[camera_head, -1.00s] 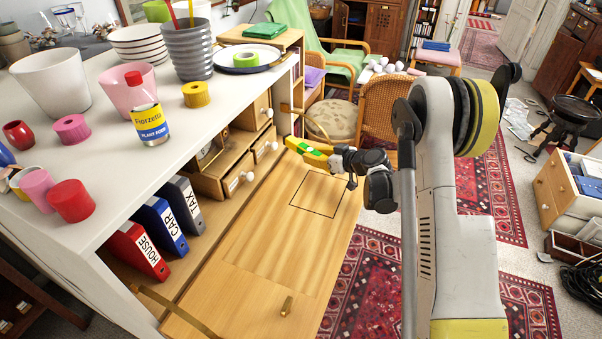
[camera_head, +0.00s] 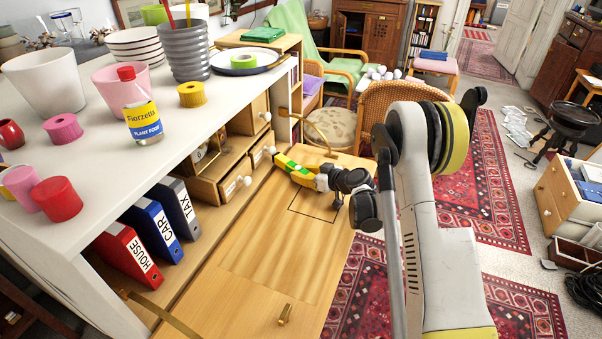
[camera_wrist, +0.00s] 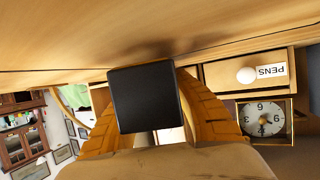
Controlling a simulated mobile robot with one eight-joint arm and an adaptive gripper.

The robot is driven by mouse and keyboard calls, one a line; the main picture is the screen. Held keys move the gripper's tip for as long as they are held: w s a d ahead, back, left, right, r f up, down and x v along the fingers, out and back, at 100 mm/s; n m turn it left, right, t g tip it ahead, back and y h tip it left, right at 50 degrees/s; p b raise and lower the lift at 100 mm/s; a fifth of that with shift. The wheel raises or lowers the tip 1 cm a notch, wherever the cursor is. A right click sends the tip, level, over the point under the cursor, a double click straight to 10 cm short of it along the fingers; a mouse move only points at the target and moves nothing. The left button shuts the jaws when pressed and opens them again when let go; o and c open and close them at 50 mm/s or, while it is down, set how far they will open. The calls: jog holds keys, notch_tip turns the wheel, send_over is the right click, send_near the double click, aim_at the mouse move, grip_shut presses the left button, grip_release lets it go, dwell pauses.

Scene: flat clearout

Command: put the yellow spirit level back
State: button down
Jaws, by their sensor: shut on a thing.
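The yellow spirit level (camera_head: 287,164), with green and dark parts, is in my gripper (camera_head: 303,174) over the far end of the fold-down wooden leaf. In the wrist view a dark, square end face (camera_wrist: 148,98), seemingly the level's, sits between the two yellow fingers of my gripper (camera_wrist: 160,115), which are shut on it. The rest of the level is hidden behind that face. A thin dark rectangular outline (camera_head: 291,209) is marked on the leaf (camera_head: 262,245), partly covered by my wrist. I cannot tell whether the level touches the leaf.
Small drawers (camera_head: 236,181) stand close left of the level; the wrist view shows a "PENS" drawer (camera_wrist: 235,74) and a clock (camera_wrist: 264,118). Binders (camera_head: 128,254) stand in the desk's lower left. A wicker chair (camera_head: 395,103) is behind my arm. The leaf's middle is clear.

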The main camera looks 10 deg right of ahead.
jog(key=shift+s+f, duration=0.1)
jog(key=shift+f, duration=0.25)
jog(key=c, duration=1.2)
grip_release()
jog(key=shift+f, duration=0.1)
